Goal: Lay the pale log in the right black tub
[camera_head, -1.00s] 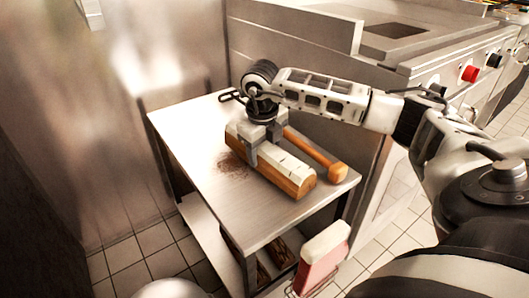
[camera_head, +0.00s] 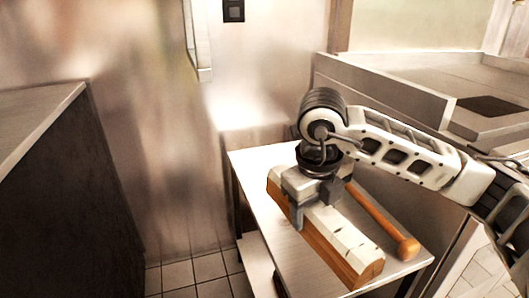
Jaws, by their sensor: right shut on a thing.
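The pale log (camera_head: 345,236), whitish on top with orange-brown wood sides, lies lengthwise over the small steel table (camera_head: 262,163). My right gripper (camera_head: 309,203) comes down from above and is shut across the log near its far half. One grey finger shows against the log's left side; the other is mostly hidden. I cannot tell whether the log rests on the table or is slightly raised. My left gripper is not in view. No black tub is in view.
A wooden mallet (camera_head: 382,220) lies close along the log's right side. A steel cooking unit (camera_head: 400,95) stands behind and to the right. A dark-sided counter (camera_head: 60,170) stands at the left. Tiled floor (camera_head: 195,272) shows between the counter and the table.

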